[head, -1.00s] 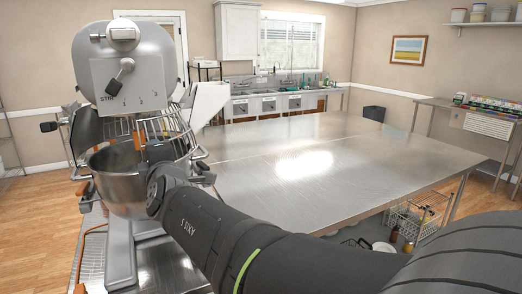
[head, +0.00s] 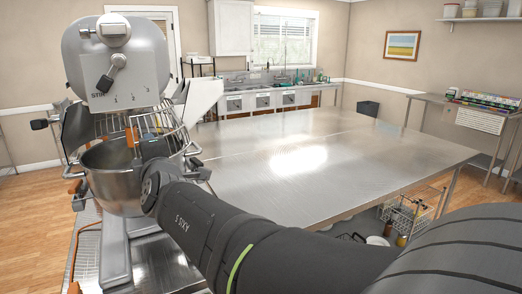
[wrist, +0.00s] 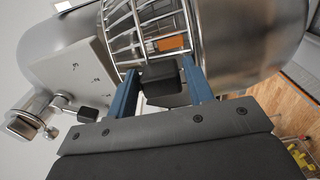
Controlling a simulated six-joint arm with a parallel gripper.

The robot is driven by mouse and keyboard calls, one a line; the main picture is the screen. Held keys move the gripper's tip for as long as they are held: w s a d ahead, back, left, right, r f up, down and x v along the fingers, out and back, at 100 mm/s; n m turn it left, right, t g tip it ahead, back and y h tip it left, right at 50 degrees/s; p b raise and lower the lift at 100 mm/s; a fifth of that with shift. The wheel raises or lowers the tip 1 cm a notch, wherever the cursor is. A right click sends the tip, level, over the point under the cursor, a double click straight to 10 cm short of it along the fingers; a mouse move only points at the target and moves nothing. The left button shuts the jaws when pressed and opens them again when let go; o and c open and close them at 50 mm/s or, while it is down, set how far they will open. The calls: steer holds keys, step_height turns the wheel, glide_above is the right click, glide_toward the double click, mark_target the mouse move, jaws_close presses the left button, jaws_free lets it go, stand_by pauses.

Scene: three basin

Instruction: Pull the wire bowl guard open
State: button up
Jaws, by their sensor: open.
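The grey stand mixer (head: 118,50) stands at the left of the head view, with its steel bowl (head: 112,190) below the head. The wire bowl guard (head: 168,118) is a cage of curved metal bars at the bowl's upper right side. It also shows at the top of the wrist view (wrist: 122,28). My gripper (wrist: 160,70) is open, with its two blue fingers on either side of a black block (wrist: 160,74) by the guard bars. I cannot tell whether the fingers touch it.
A large steel table (head: 320,150) lies right of the mixer and is bare on top. A wire basket (head: 405,218) with bottles is below its right side. A sink counter (head: 265,98) is at the back. An orange cable (head: 72,245) runs at the mixer's base.

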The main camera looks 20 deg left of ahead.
steer(key=v, duration=1.7)
steer(key=shift+d, duration=0.2)
steer(key=shift+r, duration=0.1)
steer(key=shift+c, duration=0.2)
steer(key=shift+a, duration=0.1)
steer(key=c, duration=0.3)
steer(key=shift+w+a+r, duration=0.1)
steer(key=shift+a, duration=0.15)
steer(key=c, duration=0.4)
steer(key=a+m+h, duration=0.1)
steer(key=w+a+t+h, duration=0.1)
steer(key=a, duration=0.1)
steer(key=a+r+m+t, duration=0.1)
steer(key=a, duration=0.1)
steer(key=shift+w+m+h, duration=0.2)
steer(key=shift+m+h, duration=0.1)
steer(key=shift+h, duration=0.1)
jaws_close()
steer(key=s+a+f+m+t+h, duration=0.25)
steer(key=s+a+m+h, duration=0.25)
steer(key=s+a+h, duration=0.3)
steer(key=w+y, duration=0.1)
steer(key=w, duration=1.2)
steer(key=shift+w+r+t, duration=0.2)
steer(key=shift+r+t, duration=0.05)
steer(key=shift+t, duration=0.1)
